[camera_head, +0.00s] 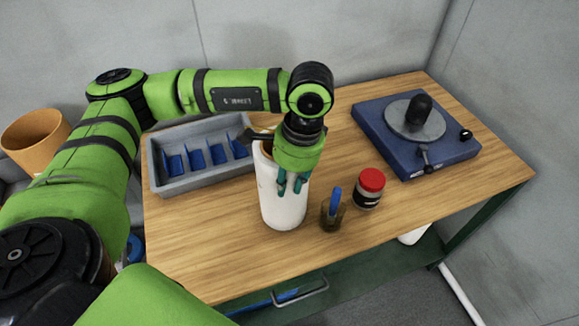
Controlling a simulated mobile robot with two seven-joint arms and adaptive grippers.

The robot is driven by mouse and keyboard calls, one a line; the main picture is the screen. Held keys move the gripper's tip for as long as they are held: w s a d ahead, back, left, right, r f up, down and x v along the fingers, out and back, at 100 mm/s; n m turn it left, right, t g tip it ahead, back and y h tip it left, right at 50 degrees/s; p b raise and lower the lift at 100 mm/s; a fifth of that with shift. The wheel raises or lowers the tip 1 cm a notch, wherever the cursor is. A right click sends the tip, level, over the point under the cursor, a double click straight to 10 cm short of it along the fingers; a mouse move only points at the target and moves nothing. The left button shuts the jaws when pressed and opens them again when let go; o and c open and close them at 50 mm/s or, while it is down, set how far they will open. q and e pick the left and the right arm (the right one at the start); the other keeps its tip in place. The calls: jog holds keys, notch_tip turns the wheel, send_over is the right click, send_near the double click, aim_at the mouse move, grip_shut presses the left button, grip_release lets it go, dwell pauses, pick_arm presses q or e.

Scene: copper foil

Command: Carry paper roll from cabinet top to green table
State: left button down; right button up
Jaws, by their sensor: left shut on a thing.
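The white paper roll (284,208) is upright over the wooden top of the green table (205,245), left of the table's middle. I cannot tell whether its bottom touches the wood. My left gripper (291,186) comes down from above and is shut on the roll at its upper right side, with its fingers over the white wall. The gripper hides part of the roll's top. My right gripper is not in view.
A grey tray with blue dividers (160,180) stands behind and left of the roll. A small brown holder with a blue item (332,217) and a red-lidded jar (369,188) stand to its right. A blue device with a round plate (378,133) sits at the back right. The front left wood is clear.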

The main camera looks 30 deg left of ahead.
pick_arm(q)
jog(key=shift+w, duration=0.1)
jog(key=c, duration=1.4)
grip_release()
jog(key=shift+f+b, duration=0.15)
jog(key=shift+b, duration=0.15)
jog(key=shift+c, duration=0.2)
jog(key=o, duration=0.4)
jog(key=shift+s, duration=0.2)
